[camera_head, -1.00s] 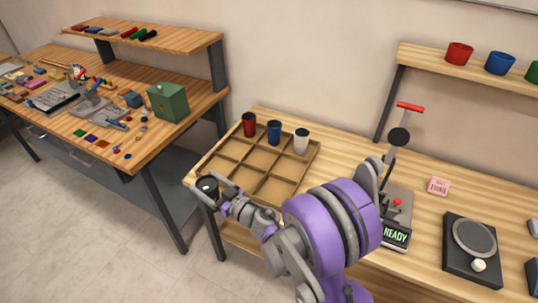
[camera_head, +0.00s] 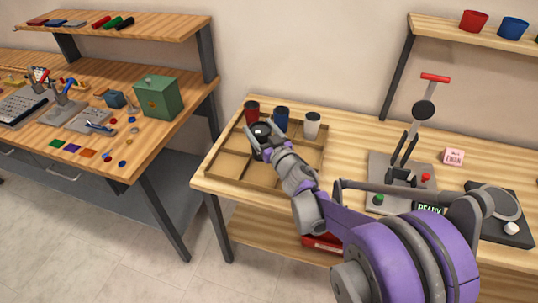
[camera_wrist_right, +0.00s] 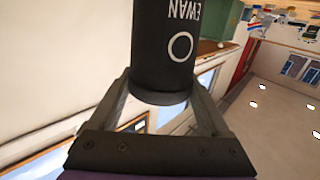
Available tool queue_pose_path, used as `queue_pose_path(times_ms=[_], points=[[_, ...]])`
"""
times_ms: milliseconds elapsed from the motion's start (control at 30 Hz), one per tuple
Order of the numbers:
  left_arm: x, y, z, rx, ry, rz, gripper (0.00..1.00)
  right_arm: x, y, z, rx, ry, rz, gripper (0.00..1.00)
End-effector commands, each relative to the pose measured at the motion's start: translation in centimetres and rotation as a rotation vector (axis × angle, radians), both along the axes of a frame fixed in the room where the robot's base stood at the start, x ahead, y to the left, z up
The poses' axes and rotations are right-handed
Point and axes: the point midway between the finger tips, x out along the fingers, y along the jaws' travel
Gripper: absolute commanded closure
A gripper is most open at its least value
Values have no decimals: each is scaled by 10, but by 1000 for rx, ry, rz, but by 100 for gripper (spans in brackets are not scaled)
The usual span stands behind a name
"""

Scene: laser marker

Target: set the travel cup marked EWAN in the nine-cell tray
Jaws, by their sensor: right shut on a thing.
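The black travel cup (camera_head: 261,130) is in my right gripper (camera_head: 262,148), over the nine-cell tray (camera_head: 230,165), just in front of the red cup (camera_head: 252,108) in the head view. In the right wrist view the cup (camera_wrist_right: 166,45) shows pale EWAN lettering and a ring mark, both upside down. The right fingers (camera_wrist_right: 160,98) are shut around it. I cannot tell whether its base is above a cell or in one. A blue cup (camera_head: 281,119) and a white cup (camera_head: 312,126) stand in the tray's back row with the red one. My left gripper is not in view.
The laser marker (camera_head: 385,195), its display partly hidden by my arm, stands right of the tray. A pink EWAN card (camera_head: 453,157) lies behind a black plate device (camera_head: 510,232). A shelf with cups (camera_head: 473,21) is above. The tray's front cells look empty.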

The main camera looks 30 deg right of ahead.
Motion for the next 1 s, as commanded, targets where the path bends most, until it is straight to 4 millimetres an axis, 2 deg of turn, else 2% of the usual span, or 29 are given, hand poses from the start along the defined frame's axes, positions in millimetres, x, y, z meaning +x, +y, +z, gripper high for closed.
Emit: queue_pose_path(times_ms=[200,367,600,1000], points=[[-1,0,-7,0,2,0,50,1,-1,-40,1,0,-3,42],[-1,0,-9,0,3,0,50,0,-1,-55,1,0,-2,42],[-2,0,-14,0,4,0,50,0,-1,-87,1,1,-2,42],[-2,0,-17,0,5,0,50,0,-1,-94,1,1,-2,42]])
